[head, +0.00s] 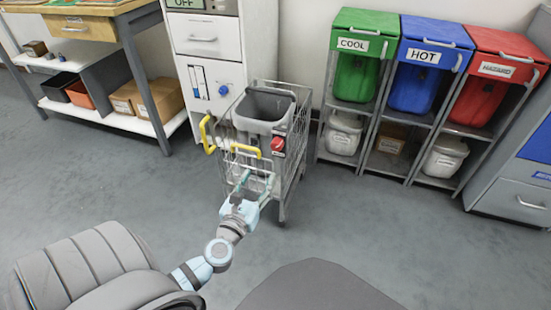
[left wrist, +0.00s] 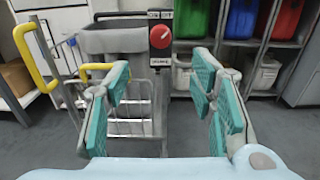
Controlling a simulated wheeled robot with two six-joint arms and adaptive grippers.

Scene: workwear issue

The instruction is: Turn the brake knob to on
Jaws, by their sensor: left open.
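The brake knob (left wrist: 160,37) is round and red, on a black plate (left wrist: 160,56) with ON and OFF labels above it, ON left and OFF right. A pale mark on the knob seems to point up and right, towards OFF. In the head view the knob (head: 277,145) is on the near side of a wire trolley (head: 297,165). My left gripper (head: 256,183) is open and empty, low in front of the trolley and below the knob. In the left wrist view its teal-padded fingers (left wrist: 160,85) are spread apart, with the knob beyond and above them. My right gripper is out of view.
The trolley carries a grey bin (head: 264,107) and has yellow handles (head: 207,134). A white cabinet (head: 207,62) stands behind it. Green (head: 357,76), blue (head: 416,87) and red (head: 478,97) bins stand right. A workbench (head: 95,30) is left. Floor right of the trolley is clear.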

